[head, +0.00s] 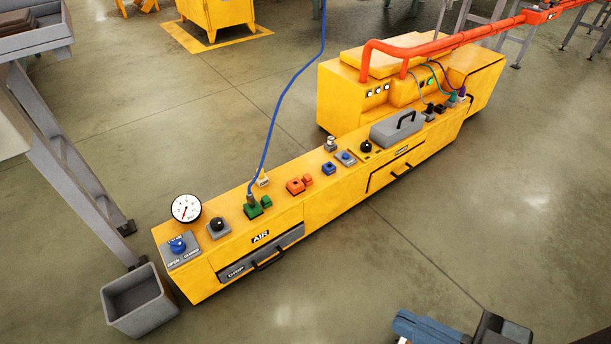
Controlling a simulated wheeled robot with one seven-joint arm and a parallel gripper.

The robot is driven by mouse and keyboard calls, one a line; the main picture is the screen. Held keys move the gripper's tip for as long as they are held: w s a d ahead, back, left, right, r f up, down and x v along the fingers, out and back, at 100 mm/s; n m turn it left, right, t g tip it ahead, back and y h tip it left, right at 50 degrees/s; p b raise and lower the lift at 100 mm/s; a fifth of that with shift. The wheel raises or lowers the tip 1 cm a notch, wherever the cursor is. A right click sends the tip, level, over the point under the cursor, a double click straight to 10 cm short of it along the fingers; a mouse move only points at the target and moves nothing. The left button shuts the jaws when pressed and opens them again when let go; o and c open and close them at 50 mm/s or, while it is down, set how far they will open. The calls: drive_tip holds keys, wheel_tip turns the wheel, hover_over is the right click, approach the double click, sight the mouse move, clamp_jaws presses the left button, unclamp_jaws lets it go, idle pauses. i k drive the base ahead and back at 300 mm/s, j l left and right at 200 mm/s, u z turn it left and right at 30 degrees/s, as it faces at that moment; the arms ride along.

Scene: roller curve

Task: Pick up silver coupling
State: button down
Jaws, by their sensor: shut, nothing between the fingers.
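The small silver coupling (330,144) stands upright on top of the long yellow bench unit (215,258), near the middle of its length. It sits behind a blue block (328,168) and to the left of a grey plate with a blue button (345,158). Nothing touches it from above. My gripper's fingers are not in view; only blue and dark parts of my arm show at the bottom right, well away from the coupling.
A blue hose (276,110) rises from a green fitting (253,208). Orange blocks (296,187), a black knob (366,146) and a grey handled box (397,128) share the top. A gauge (186,208) stands at the left end. A grey bin (138,302) is on the floor.

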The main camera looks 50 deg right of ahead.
sight(250, 197)
drive_tip(key=i+j, duration=0.25)
drive_tip(key=i, duration=0.25)
drive_tip(key=i+j, duration=0.25)
drive_tip(key=i, duration=0.3)
drive_tip(key=i+j+z, duration=0.1)
drive_tip(key=i, duration=0.4)
drive_tip(key=j, duration=0.1)
